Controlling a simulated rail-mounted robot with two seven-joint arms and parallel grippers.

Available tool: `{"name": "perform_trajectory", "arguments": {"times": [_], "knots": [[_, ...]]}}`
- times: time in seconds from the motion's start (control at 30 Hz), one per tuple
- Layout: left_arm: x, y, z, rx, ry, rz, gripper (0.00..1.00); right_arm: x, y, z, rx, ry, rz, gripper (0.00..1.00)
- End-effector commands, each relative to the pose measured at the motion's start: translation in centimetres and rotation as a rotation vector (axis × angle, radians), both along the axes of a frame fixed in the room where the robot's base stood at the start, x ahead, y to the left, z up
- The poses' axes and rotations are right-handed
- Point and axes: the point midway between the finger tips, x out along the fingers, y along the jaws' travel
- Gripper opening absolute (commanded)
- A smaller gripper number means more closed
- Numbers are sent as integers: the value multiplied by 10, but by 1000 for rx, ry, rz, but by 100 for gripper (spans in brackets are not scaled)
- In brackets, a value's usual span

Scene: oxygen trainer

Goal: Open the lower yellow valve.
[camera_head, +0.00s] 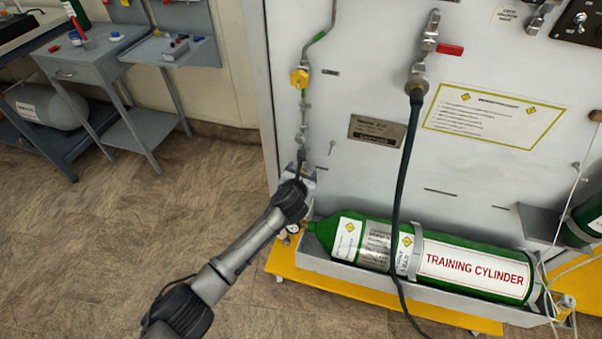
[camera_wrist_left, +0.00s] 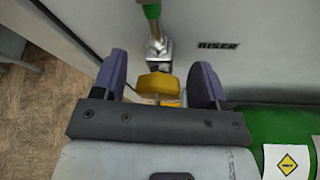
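My left gripper (camera_head: 299,171) is at the lower end of the thin pipe on the grey panel. In the left wrist view its two fingers (camera_wrist_left: 158,76) are spread, one on each side of the yellow knob, with a visible gap on both sides. My right gripper is not in view.
Another yellow valve (camera_head: 300,78) sits higher on the same pipe. A green training cylinder (camera_head: 470,269) lies in a grey tray right of my gripper. A dark hose (camera_head: 401,190) hangs in front of the panel (camera_head: 350,185). The floor at left is clear up to a grey cart (camera_head: 100,72).

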Motion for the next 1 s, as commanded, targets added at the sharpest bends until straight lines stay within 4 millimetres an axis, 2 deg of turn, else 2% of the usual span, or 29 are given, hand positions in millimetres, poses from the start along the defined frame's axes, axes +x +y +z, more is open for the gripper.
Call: {"name": "perform_trajectory", "arguments": {"times": [0.07,0.5,0.63,0.8,1.0], "knots": [[0,0,0,0,0,0,60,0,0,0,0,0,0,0],[0,0,0,0,1,0,18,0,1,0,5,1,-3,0],[0,1,2,-14,4,-1,17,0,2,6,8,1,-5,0],[0,2,7,-119,36,0,17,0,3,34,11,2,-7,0],[0,3,4,-283,81,1,17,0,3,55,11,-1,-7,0]]}}
